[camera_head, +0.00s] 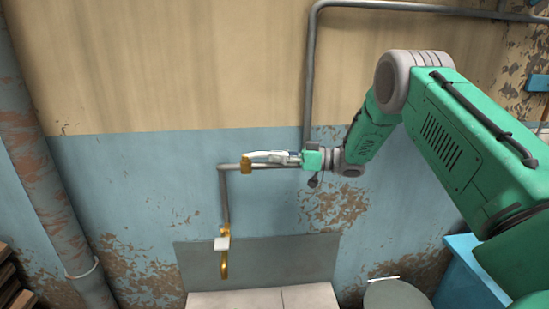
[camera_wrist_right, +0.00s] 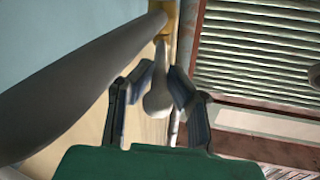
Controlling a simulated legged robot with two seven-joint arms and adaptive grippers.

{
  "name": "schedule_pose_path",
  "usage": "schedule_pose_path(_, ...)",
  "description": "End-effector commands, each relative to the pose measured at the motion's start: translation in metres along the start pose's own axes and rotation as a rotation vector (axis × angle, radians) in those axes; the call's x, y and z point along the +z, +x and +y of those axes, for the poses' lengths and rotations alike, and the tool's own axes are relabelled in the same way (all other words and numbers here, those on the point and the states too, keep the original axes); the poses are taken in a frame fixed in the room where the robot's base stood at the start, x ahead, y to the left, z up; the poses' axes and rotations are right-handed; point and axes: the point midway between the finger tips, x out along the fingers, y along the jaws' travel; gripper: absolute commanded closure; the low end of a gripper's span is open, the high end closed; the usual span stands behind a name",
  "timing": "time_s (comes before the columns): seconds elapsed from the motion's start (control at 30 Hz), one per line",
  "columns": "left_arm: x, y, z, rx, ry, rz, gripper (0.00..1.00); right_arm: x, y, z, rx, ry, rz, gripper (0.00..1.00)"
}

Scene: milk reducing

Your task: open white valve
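The white valve lever (camera_head: 268,155) shows in the head view as a long pale handle, lying nearly level above a brass valve body (camera_head: 246,165) on the grey wall pipe. In the right wrist view, the lever (camera_wrist_right: 157,92) points towards me from the brass part (camera_wrist_right: 170,16). My right gripper (camera_head: 293,158) is at the lever's right end. In the right wrist view, the fingers of my right gripper (camera_wrist_right: 163,80) are apart on either side of the lever's end, with narrow gaps visible. My left gripper is not in view.
A brass tap (camera_head: 224,266) with a small white handle (camera_head: 221,244) hangs lower on the pipe (camera_head: 224,200). A thick rusty pipe (camera_head: 45,170) stands at the left. Pale tiles (camera_head: 262,299) are below. A blue box (camera_head: 468,280) and round grey lid (camera_head: 396,294) are lower right.

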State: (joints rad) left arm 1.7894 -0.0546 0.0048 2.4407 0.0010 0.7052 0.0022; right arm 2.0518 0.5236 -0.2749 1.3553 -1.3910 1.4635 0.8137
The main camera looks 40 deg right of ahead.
Motion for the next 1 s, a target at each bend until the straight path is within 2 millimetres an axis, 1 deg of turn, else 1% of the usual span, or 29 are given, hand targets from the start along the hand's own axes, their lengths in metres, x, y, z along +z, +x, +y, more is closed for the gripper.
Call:
schedule_pose_path(0.03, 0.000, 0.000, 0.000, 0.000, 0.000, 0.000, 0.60, -0.003, 0.001, 0.000, 0.000, -0.003, 0.007, 0.73)
schedule_pose_path(0.07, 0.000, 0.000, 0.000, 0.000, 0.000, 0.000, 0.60, -0.003, 0.001, 0.000, 0.000, -0.003, 0.007, 0.67)
schedule_pose_path(0.37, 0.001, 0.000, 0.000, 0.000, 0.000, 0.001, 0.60, -0.001, 0.001, 0.000, 0.000, -0.001, 0.003, 0.67)
schedule_pose_path(0.47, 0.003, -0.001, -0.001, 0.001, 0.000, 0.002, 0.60, -0.001, -0.005, 0.000, 0.001, -0.001, 0.003, 0.67)
schedule_pose_path(0.57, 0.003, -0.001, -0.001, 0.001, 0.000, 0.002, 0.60, -0.001, -0.019, 0.001, 0.002, 0.000, 0.004, 0.67)
schedule_pose_path(0.8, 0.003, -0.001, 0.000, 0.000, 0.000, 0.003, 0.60, 0.000, -0.071, 0.002, 0.003, 0.001, 0.004, 0.67)
schedule_pose_path(0.9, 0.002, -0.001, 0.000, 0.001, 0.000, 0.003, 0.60, 0.000, -0.090, 0.002, 0.002, 0.001, 0.004, 0.67)
schedule_pose_path(1.0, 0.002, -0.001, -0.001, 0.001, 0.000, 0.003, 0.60, 0.000, -0.104, 0.003, 0.001, 0.000, 0.005, 0.67)
